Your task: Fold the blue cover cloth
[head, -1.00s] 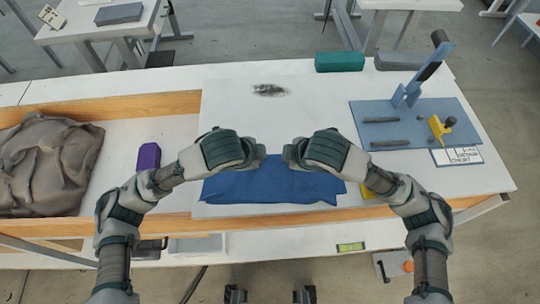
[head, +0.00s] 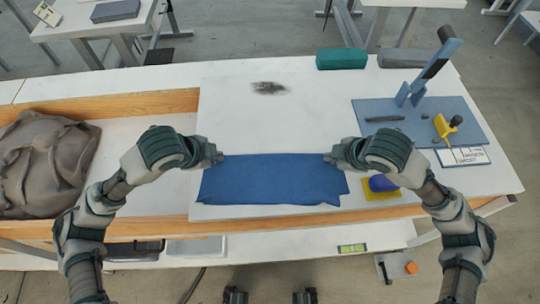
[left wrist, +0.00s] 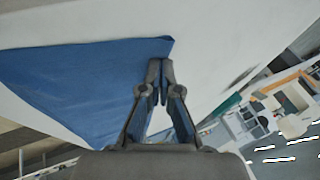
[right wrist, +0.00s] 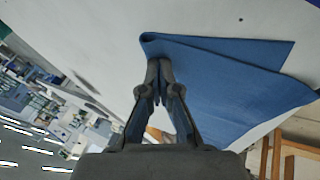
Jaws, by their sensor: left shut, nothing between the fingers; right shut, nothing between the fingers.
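The blue cover cloth (head: 270,182) lies on the white tabletop near its front edge, as a wide low strip. Its far edge runs between my two grippers. My left gripper (head: 219,157) is shut and empty at the cloth's far left corner. In the left wrist view its fingertips (left wrist: 160,64) are together beside the cloth corner (left wrist: 90,85). My right gripper (head: 329,158) is shut and empty at the far right corner. In the right wrist view its fingertips (right wrist: 159,66) are together just beside a rounded fold of the cloth (right wrist: 220,75).
A blue-purple object (head: 382,183) sits on a yellow pad (head: 381,194) right of the cloth. The press (head: 430,70) stands on a blue mat (head: 465,122) at right. A brown crumpled cloth (head: 45,165) lies at left. The tabletop beyond the blue cloth is mostly clear.

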